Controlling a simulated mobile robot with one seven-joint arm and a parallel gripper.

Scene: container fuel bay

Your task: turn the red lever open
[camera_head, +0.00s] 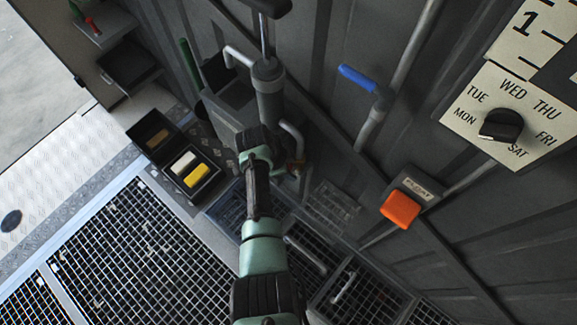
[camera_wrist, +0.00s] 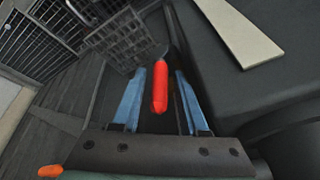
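The red lever (camera_wrist: 160,87) shows in the wrist view as a rounded red handle lying lengthwise between the two blue fingers of my gripper (camera_wrist: 160,90). The fingers are apart, with a gap visible on both sides of the handle, so my gripper is open around it and not closed on it. The far end of the lever runs toward a dark surface beyond the fingertips. In the head view my arm reaches up to the pipework in the middle; the fingertips and the red lever are hidden there.
A blue-handled lever (camera_head: 357,78) and an orange float switch (camera_head: 400,208) are on the wall to the right. A grey cylinder (camera_head: 268,88) stands just beyond my arm. An open black case (camera_head: 205,190) with yellow and white blocks lies left. Floor grating (camera_head: 135,250) is clear.

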